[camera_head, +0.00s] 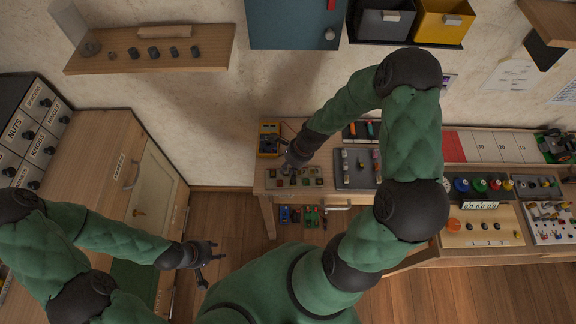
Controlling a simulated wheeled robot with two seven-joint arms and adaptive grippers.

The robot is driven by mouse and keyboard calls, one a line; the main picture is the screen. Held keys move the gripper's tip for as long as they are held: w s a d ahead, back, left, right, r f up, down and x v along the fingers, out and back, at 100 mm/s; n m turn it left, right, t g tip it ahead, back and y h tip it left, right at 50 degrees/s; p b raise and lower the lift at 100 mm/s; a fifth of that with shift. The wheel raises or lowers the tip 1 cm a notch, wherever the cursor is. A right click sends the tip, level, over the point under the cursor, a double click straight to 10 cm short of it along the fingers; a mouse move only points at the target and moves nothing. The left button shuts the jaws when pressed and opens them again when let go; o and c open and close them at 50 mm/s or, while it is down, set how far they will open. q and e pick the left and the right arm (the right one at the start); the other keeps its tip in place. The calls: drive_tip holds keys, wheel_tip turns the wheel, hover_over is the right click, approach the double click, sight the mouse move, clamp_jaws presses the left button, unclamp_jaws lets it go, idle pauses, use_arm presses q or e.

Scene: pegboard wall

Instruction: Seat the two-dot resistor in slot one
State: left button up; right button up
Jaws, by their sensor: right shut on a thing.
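My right gripper (291,166) reaches down to the left part of the workbench, over a group of small coloured parts (308,178). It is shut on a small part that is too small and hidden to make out. A grey board (345,182) with several small pieces lies just to the right of it. I cannot tell the two-dot resistor or slot one apart at this size. My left gripper (208,263) is open and empty over the floor, left of the workbench and well apart from it.
A yellow box (269,139) stands at the bench's back left. Green and blue parts (300,216) lie below the bench top. A wooden cabinet (98,150) stands at left, and a shelf (150,58) with knobs hangs above. Several coloured items and boards fill the right bench.

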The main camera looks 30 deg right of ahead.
drive_tip(key=shift+f, duration=0.5)
drive_tip(key=o, duration=0.9)
drive_tip(key=shift+c, duration=0.2)
drive_tip(key=shift+r, duration=0.1)
drive_tip(key=shift+r+p, duration=2.45)
drive_tip(key=shift+r, duration=0.05)
